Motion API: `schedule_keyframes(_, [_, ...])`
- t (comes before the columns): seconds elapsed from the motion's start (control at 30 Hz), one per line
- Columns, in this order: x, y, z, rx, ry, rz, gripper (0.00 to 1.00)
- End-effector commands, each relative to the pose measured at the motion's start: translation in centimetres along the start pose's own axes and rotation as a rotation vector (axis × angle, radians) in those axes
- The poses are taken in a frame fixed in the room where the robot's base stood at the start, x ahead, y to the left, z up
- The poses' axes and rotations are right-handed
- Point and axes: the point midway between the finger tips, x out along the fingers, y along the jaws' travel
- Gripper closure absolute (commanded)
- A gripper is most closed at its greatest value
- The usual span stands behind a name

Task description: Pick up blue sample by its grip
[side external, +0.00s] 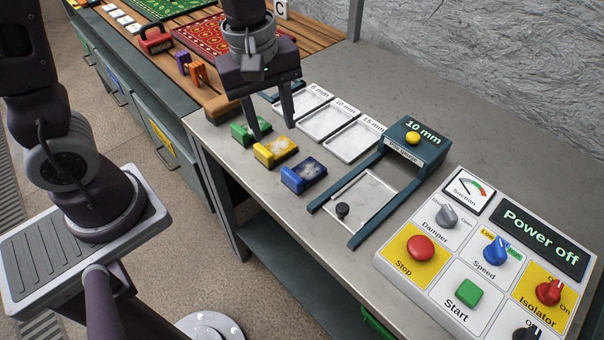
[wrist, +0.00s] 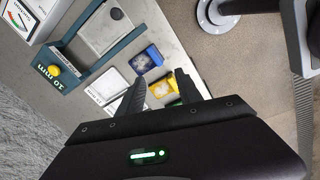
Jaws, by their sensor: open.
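The blue sample (side external: 303,177) is a small block with a blue frame and a pale speckled top, lying on the grey bench at the front of a row of three. It also shows in the wrist view (wrist: 148,60), just beyond my fingertips. My gripper (side external: 273,132) is open and empty, pointing down near the yellow sample (side external: 275,151) and the green sample (side external: 250,133). In the wrist view my fingers (wrist: 160,77) frame the yellow sample (wrist: 163,88), and the green one is partly hidden. The exact height of my fingertips is unclear.
White trays marked 6 mm, 10 mm and 15 mm (side external: 352,139) lie behind the samples. A teal-railed gauge (side external: 415,150) with a yellow knob stands to the right. A control panel (side external: 480,260) reads "Power off".

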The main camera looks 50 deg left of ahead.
Motion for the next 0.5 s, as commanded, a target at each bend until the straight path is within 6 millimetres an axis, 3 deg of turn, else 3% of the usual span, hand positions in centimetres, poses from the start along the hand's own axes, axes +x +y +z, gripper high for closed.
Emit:
schedule_keyframes(0.03, [2.3, 0.5, 0.1, -0.102, -0.006, -0.046, 0.58])
schedule_keyframes(0.13, [5.6, 1.2, 0.3, -0.282, -0.001, -0.097, 0.58])
schedule_keyframes(0.27, [7.6, 1.3, 0.4, -0.373, 0.006, -0.121, 0.58])
schedule_keyframes(0.5, [11.4, 1.5, 0.6, -0.377, 0.005, -0.124, 0.58])
